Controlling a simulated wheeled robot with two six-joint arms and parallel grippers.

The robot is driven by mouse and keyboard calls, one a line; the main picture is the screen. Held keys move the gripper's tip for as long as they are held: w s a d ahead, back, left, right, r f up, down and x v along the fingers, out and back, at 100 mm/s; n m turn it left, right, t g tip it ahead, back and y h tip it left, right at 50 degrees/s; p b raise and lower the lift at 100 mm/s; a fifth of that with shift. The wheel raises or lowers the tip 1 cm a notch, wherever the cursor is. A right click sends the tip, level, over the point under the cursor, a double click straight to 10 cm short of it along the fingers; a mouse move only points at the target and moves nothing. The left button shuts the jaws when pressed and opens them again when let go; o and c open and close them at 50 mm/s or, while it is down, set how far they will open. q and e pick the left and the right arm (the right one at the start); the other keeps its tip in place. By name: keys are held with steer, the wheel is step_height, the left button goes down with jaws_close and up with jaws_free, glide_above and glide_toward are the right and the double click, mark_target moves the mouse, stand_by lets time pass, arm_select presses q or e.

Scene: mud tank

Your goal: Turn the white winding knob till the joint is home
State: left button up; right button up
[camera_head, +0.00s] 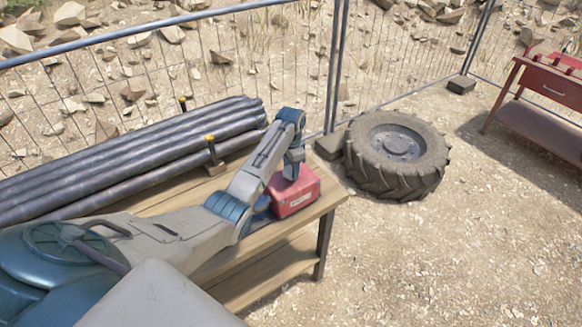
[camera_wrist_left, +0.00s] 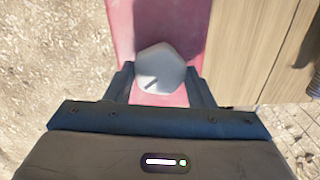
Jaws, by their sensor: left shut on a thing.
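The white winding knob (camera_wrist_left: 160,68) is a rounded, many-sided knob with a short dark mark on its face, seen from above in the left wrist view. It sits on a red box (camera_head: 296,195), which stands on the near right end of the wooden bench (camera_head: 322,205). The box's red top also shows in the wrist view (camera_wrist_left: 123,25). My left gripper (camera_wrist_left: 158,80) points down over the box and is shut on the knob, one finger on each side. In the head view my gripper (camera_head: 291,170) hides the knob. The joint cannot be made out. My right gripper is not in view.
Several long dark pipes (camera_head: 130,155) lie along the bench, left of the box, by yellow-topped posts (camera_head: 211,142). A wire fence (camera_head: 270,60) runs behind. A large tyre (camera_head: 398,152) lies on the ground to the right. A red workbench (camera_head: 545,85) stands far right. Gravel between is clear.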

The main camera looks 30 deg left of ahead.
mark_target(291, 169)
arm_select(q)
steer(key=shift+m, duration=0.6)
steer(key=o, duration=1)
steer(key=shift+c, duration=0.2)
steer(key=shift+r, duration=0.1)
step_height(291, 169, up, 11)
steer(key=b, duration=0.4)
